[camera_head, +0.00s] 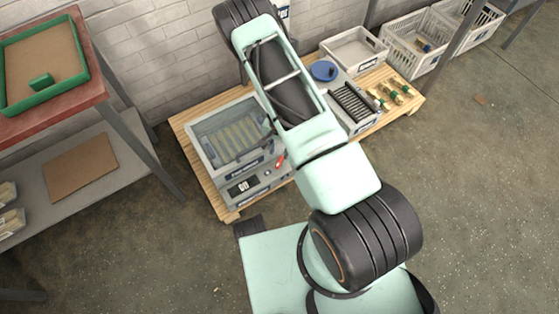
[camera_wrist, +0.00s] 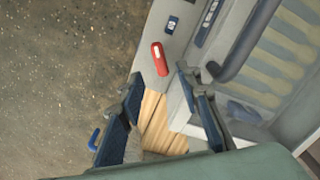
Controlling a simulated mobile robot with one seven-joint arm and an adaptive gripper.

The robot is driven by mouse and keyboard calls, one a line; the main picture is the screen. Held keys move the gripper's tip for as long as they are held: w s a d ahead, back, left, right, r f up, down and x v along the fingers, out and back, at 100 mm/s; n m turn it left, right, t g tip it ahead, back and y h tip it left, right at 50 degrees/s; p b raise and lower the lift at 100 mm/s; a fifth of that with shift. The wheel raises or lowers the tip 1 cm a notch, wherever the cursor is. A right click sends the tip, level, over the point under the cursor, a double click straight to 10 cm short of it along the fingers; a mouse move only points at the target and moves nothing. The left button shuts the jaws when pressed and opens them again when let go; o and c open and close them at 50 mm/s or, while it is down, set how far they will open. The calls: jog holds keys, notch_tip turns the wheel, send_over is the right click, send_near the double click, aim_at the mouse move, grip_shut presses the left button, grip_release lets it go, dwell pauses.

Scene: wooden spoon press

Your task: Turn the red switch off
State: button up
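The red switch (camera_head: 280,161) is on the front right of the grey press machine (camera_head: 243,187), next to its small dark display. In the wrist view the red switch (camera_wrist: 159,58) is an elongated red piece with a pale patch, on the grey panel (camera_wrist: 174,40). My gripper (camera_wrist: 159,80) is open, with its two blue-padded fingers apart and nothing between them. The switch appears just beyond the fingertips, in line with the gap; whether they touch it is not clear. In the head view my arm hides the gripper.
The press has a clear lid over pale spoon-shaped slots (camera_head: 232,136). It stands on a wooden pallet (camera_head: 190,143). To its right are a blue round item (camera_head: 323,70), a dark slotted rack (camera_head: 352,102) and white crates (camera_head: 414,45). A red-topped table (camera_head: 75,95) stands at left.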

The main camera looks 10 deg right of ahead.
aim_at(279, 161)
notch_tip(279, 161, down, 7)
jog(key=shift+f+b, duration=0.1)
jog(key=shift+b, duration=0.85)
grip_shut()
